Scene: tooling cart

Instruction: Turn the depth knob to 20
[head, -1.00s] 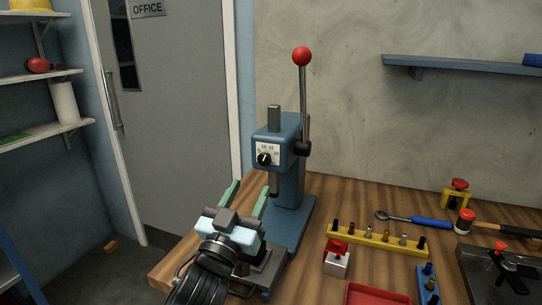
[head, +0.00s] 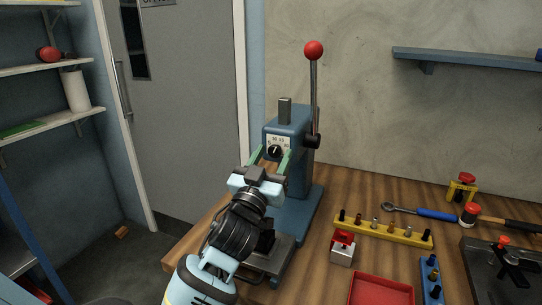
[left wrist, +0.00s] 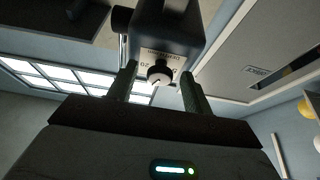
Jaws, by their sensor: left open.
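The depth knob (head: 275,150) is a small round black knob on a white dial plate (head: 285,142) at the front of the blue press (head: 297,170). In the left wrist view the knob (left wrist: 159,75) appears between my fingers, with the dial marks upside down. A pale pointer line shows on it, but I cannot tell its exact setting. My left gripper (head: 271,159) is open, with its green fingers pointing at the dial, one on each side of the knob. The left wrist view also shows the gripper (left wrist: 157,88) with space between each finger and the knob. My right gripper is out of view.
The press lever with a red ball (head: 313,50) rises at the press's right. A yellow rack (head: 382,230), a red-topped block (head: 342,250) and a red tray (head: 380,290) lie on the bench to the right. A grey door (head: 185,110) is behind on the left.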

